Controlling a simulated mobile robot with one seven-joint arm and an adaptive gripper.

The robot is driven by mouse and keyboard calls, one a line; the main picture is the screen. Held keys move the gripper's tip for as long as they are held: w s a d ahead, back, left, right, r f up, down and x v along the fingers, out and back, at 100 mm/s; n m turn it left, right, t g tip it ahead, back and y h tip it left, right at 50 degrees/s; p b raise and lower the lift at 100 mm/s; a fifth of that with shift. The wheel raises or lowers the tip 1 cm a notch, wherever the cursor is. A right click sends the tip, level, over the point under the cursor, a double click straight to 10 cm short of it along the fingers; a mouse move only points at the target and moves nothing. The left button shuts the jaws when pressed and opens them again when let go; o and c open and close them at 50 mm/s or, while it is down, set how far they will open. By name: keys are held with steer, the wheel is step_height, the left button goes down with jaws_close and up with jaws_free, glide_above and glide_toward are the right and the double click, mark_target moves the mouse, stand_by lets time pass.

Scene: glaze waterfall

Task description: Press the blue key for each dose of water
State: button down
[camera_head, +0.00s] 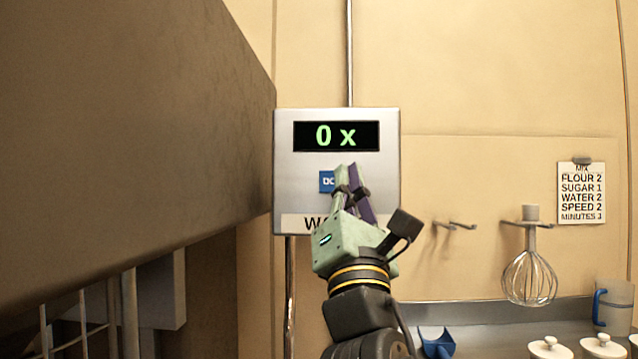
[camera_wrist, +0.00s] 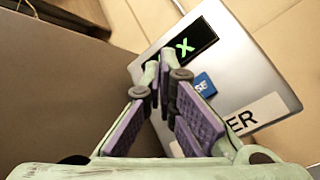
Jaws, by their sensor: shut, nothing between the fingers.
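The water panel (camera_head: 388,160) is a silver box on the wall. Its black display (camera_head: 370,136) reads "0 x" in green. The blue key (camera_head: 326,181) sits below the display, its right part hidden behind my gripper. My gripper (camera_head: 346,168) is shut and empty, with its fingertips in front of the panel beside the key. In the wrist view the fingertips (camera_wrist: 165,62) overlap the display, and the blue key (camera_wrist: 204,85) lies to their right and a little lower. I cannot tell whether the fingers touch the panel.
A large brown cabinet (camera_head: 120,130) fills the left, close to the panel. A card (camera_head: 581,193) on the right wall reads flour 2, sugar 1, water 2, speed 2, minutes 3. A whisk (camera_head: 529,275) hangs right. A blue scoop (camera_head: 436,343) and white-lidded jars (camera_head: 549,348) stand below.

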steer(key=shift+w+a+r, duration=0.1)
steer(key=shift+a, duration=0.15)
steer(key=shift+d, duration=0.1)
steer(key=w, duration=0.8)
steer(key=shift+w+p, duration=0.3)
steer(key=shift+w, duration=0.1)
steer(key=shift+w, duration=0.15)
stand_by(1.2)
steer(key=shift+w, duration=0.3)
